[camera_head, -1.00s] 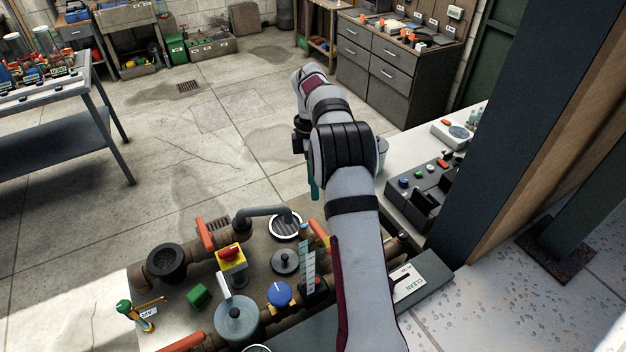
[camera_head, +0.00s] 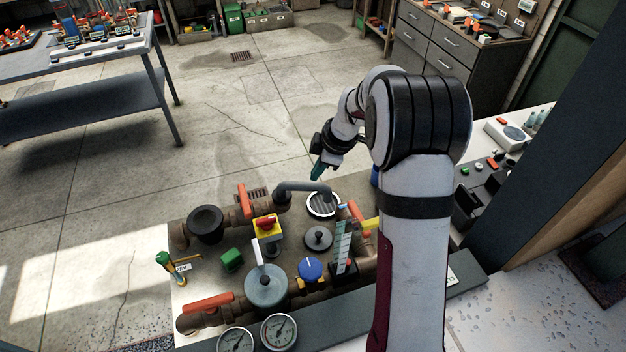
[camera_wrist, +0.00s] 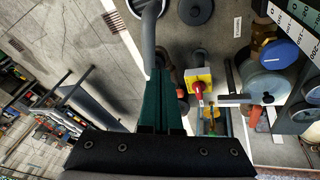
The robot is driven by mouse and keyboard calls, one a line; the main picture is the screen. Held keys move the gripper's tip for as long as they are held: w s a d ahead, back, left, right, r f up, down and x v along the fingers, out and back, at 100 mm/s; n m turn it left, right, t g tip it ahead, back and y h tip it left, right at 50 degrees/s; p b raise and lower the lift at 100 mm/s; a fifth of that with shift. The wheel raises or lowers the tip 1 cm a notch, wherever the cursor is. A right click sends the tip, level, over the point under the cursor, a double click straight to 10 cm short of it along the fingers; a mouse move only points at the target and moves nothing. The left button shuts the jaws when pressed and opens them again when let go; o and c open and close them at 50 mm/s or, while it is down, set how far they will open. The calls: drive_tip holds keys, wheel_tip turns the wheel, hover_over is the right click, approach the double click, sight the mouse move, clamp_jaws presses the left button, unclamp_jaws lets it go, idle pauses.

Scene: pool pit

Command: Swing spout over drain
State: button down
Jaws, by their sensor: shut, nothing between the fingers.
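The spout (camera_head: 305,186) is a bent grey pipe on the brown pipework. It rises at its left end, and its right end reaches over a round white-rimmed grated opening (camera_head: 322,206), which looks like a drain. My gripper (camera_head: 316,176) has teal fingers, closed together and empty, just behind and above the middle of the spout in the head view. In the wrist view the closed fingers (camera_wrist: 160,75) point toward the grey spout (camera_wrist: 150,28). I cannot tell whether they touch it. A black round cup (camera_head: 206,224) stands left of the spout.
An orange-red handle (camera_head: 245,202) stands close left of the spout base. A yellow box with a red knob (camera_head: 266,226), a grey lidded pot (camera_head: 266,287), a blue knob (camera_head: 311,269) and gauges (camera_head: 279,332) crowd the panel's front. A floor grate (camera_head: 241,56) lies farther back.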

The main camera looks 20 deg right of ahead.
sight(309, 187)
drive_tip(key=x, duration=0.2)
drive_tip(key=d+x, duration=0.1)
drive_tip(key=x, duration=0.2)
drive_tip(key=w+x, duration=0.1)
drive_tip(key=x, duration=0.1)
drive_tip(key=shift+w+d+f, duration=0.1)
drive_tip(key=shift+d+f, duration=0.05)
drive_tip(key=shift+f, duration=0.2)
drive_tip(key=w+n, duration=0.1)
drive_tip(key=w+d+n, duration=0.1)
drive_tip(key=shift+n+g+y, duration=0.4)
drive_tip(key=shift+w+d, duration=0.15)
drive_tip(key=shift+w, duration=0.5)
